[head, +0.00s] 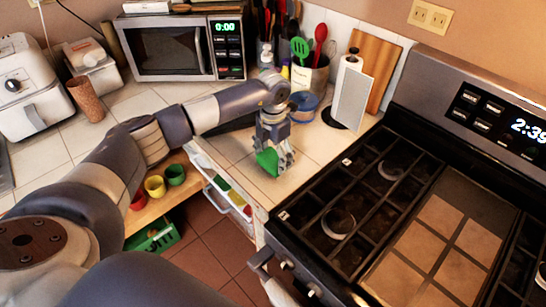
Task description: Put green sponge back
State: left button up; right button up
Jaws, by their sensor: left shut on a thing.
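My left gripper (277,163) points down above the tiled counter near its front edge, left of the stove. It is shut on a green sponge (266,160), which shows at the left side of the fingers. Whether the sponge touches the counter is hard to tell. Below the counter edge, a pale open drawer or rack (213,197) holds small green, yellow and red items, too small to name surely. My right gripper is out of view.
The black stove (375,200) stands close on the right. Behind the gripper are a blue bowl (304,106), a utensil crock (309,76) and a paper towel roll (349,93). A microwave (183,48) stands at the back. Colored cups (155,187) sit on a low wooden shelf.

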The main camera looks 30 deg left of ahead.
pick_arm(q)
jog(key=shift+f+p, duration=0.3)
jog(key=shift+f, duration=0.6)
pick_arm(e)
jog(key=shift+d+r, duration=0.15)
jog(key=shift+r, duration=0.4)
pick_arm(q)
jog(key=shift+f, duration=0.15)
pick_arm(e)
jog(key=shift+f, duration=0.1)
pick_arm(q)
jog(key=shift+f+b, duration=0.15)
jog(key=shift+b, duration=0.2)
jog(key=o, duration=0.9)
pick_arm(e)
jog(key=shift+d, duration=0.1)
pick_arm(q)
jog(key=shift+o, duration=0.2)
